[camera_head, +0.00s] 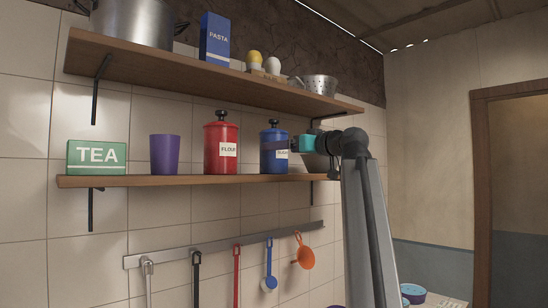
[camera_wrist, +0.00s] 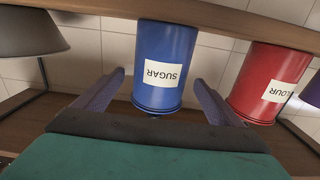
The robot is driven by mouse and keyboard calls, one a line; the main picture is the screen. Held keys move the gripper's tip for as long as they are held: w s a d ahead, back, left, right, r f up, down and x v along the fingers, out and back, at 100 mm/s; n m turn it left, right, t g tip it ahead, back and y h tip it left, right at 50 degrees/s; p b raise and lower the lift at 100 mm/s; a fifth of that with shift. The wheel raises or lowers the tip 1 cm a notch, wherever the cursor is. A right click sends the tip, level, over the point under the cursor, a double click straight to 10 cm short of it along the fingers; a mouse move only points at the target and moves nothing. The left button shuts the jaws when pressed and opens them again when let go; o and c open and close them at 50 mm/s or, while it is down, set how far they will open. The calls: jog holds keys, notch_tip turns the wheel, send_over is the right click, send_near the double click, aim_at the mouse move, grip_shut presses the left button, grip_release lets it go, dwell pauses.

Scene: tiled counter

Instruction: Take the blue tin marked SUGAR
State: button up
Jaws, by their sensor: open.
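The blue tin marked SUGAR (camera_head: 274,158) stands upright on the lower shelf, at the right of the red FLOUR tin. In the wrist view the blue tin (camera_wrist: 168,50) is upside down, with its white label facing me. My gripper (camera_wrist: 159,77) is open, its two purple fingers pointing at the tin. I cannot tell how deep the fingers reach.
The red FLOUR tin (camera_head: 221,148) stands close by; a grey bowl (camera_head: 318,162) is on the other side, partly behind my arm. A purple cup (camera_head: 164,154) and a green TEA box (camera_head: 97,157) are farther left. The upper shelf (camera_head: 210,72) hangs above, utensils below.

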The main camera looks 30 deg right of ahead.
jog(key=shift+w, duration=0.15)
jog(key=shift+w+a+r+p, duration=0.1)
jog(key=shift+w+a+p, duration=0.05)
jog(key=shift+w+p, duration=0.35)
jog(key=shift+w+a+f+p, duration=0.15)
jog(key=shift+w+p, duration=0.3)
jog(key=shift+w, duration=0.55)
jog(key=shift+w+a+f+p, duration=0.15)
jog(key=shift+w+p, duration=0.25)
jog(key=shift+w, duration=0.6)
jog(key=shift+r, duration=0.1)
jog(key=c, duration=1.4)
